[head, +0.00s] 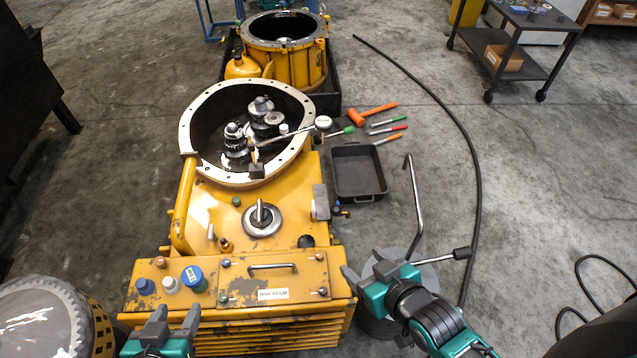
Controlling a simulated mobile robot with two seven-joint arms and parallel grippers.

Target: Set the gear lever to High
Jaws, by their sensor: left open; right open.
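A yellow transmission housing (295,215) fills the middle of the head view. A short metal lever (261,212) stands on a round plate on the housing top. I cannot tell for sure which is the gear lever, and no High mark is readable. My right gripper (368,269) is open and empty beside the housing's near right corner. My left gripper (173,322) is open at its near left edge. Neither touches a lever.
A round grey object (418,273) is partly hidden behind my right gripper; a bent rod (414,200) and a black-knobbed lever (458,255) show there. A black tray (358,172), an orange hammer (372,113) and hand tools lie right of the housing. A black hose (470,150) curves across the floor.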

